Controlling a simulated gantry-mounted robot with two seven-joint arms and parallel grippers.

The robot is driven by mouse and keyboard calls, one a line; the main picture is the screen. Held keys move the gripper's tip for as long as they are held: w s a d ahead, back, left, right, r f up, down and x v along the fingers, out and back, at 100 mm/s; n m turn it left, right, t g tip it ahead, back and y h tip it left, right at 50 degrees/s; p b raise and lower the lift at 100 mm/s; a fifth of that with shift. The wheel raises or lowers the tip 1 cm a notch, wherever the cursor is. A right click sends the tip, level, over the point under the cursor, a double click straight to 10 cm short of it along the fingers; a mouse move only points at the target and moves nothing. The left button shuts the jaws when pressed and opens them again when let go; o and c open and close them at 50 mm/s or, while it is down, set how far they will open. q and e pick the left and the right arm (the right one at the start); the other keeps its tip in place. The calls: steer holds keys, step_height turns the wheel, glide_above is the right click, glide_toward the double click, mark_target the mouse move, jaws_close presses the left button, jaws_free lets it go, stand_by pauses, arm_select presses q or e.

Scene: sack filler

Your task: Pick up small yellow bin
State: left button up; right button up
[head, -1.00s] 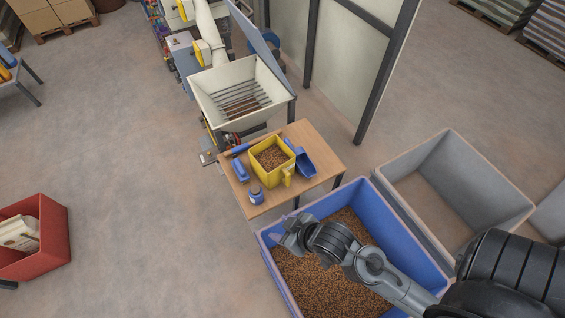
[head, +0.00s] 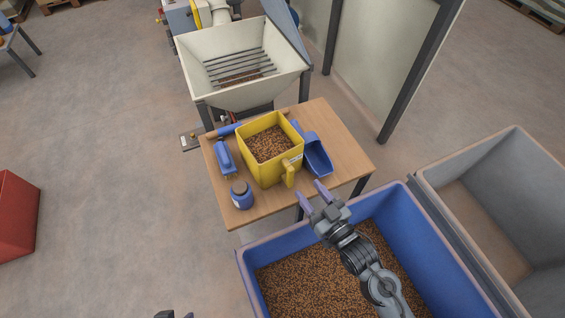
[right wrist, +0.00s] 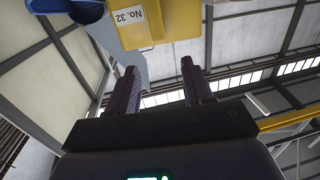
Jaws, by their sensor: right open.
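The small yellow bin (head: 260,172) stands upright on a wooden table, filled with brown pellets. Its yellow handle (head: 289,176) faces the front right, towards my right gripper. My right gripper (head: 311,192) is open and empty, just in front of the handle and apart from it. In the right wrist view the bin (right wrist: 180,22) shows at the top with a "No. 32" label, beyond the open fingers (right wrist: 160,66). A small dark part at the bottom edge of the head view may be my left gripper (head: 174,314); its jaws cannot be made out.
On the wooden table (head: 340,150), a blue scoop (head: 318,155) is right of the bin, with a blue tool (head: 224,158) and a blue jar (head: 241,195) to its left. A blue crate (head: 440,225) of pellets lies under my right arm. A hopper (head: 235,92) stands behind.

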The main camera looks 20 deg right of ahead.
mark_target(292, 174)
steer(key=w, duration=0.2)
steer(key=w+a+f+b, duration=0.1)
steer(key=w+f+b, duration=0.1)
steer(key=w, duration=0.1)
steer(key=shift+w+a+f, duration=0.25)
steer(key=shift+w+a, duration=0.05)
steer(key=shift+w, duration=0.05)
steer(key=shift+w+b, duration=0.3)
steer(key=shift+w, duration=0.25)
steer(key=x, duration=0.4)
steer(key=shift+b, duration=0.35)
arm_select(q)
step_height(292, 174, down, 4)
steer(key=shift+s+a+f, duration=0.1)
steer(key=shift+f, duration=0.15)
